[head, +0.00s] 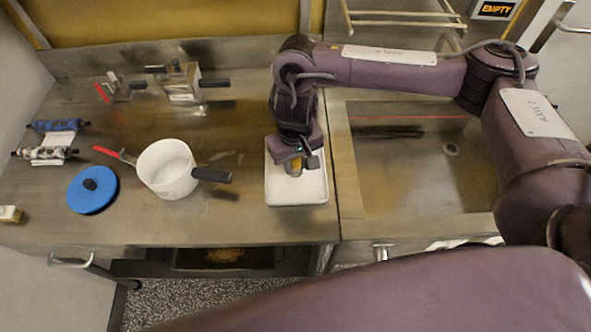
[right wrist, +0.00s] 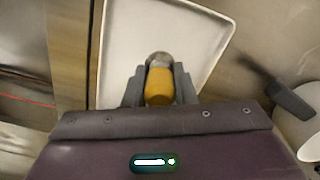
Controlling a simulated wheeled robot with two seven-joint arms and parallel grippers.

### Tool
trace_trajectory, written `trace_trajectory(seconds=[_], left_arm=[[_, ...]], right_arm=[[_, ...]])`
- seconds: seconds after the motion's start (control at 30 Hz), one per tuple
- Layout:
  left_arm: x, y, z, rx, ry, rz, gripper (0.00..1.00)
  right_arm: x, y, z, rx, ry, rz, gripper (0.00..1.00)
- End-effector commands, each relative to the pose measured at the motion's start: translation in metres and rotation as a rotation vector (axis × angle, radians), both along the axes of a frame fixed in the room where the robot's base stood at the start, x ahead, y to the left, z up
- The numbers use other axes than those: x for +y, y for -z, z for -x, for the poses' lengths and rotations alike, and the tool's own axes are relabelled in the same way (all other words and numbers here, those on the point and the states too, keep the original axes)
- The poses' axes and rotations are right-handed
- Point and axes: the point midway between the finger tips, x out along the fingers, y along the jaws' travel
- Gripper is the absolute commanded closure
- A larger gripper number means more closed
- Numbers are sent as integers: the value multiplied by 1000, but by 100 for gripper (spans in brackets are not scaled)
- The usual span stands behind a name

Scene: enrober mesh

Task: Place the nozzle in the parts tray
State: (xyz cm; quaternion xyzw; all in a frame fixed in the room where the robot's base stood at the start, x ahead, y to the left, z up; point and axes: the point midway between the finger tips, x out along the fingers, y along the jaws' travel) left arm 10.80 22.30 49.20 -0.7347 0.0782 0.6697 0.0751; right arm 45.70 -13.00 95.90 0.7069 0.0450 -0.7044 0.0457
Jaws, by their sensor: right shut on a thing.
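The nozzle (right wrist: 159,84) has an orange-yellow body and a grey rounded end in the right wrist view. My right gripper (right wrist: 159,88) is shut on it, with one grey finger on each side. In the head view the right gripper (head: 297,165) is over the white parts tray (head: 297,192), and the nozzle's orange part shows between the fingers. The tray (right wrist: 195,45) looks empty around the nozzle in the right wrist view. I cannot tell whether the nozzle touches the tray floor. My left gripper is not in view.
A white pot (head: 167,170) with a dark handle stands left of the tray. A blue lid (head: 92,190) lies farther left. Metal fittings (head: 182,85) stand at the back, and two rollers (head: 45,153) lie at the left. A sink basin (head: 425,180) is right of the tray.

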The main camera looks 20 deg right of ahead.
Motion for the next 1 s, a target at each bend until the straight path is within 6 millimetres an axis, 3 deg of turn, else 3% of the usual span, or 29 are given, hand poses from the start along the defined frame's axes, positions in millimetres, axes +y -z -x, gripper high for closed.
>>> trace_trajectory(seconds=[0.1, 0.23, 0.67, 0.7, 0.83, 1.0], left_arm=[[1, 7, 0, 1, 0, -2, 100], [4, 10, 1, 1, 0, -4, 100], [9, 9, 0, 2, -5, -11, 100], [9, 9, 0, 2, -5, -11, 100], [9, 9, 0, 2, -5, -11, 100], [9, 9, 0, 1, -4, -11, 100]], right_arm=[[0, 21, 2, 6, 2, 0, 100], [0, 35, 1, 5, 2, 0, 100], [0, 39, 1, 2, 1, 0, 100], [0, 39, 0, 2, 1, 0, 71], [0, 39, 1, 2, 1, 0, 54], [0, 39, 1, 2, 1, 0, 54]])
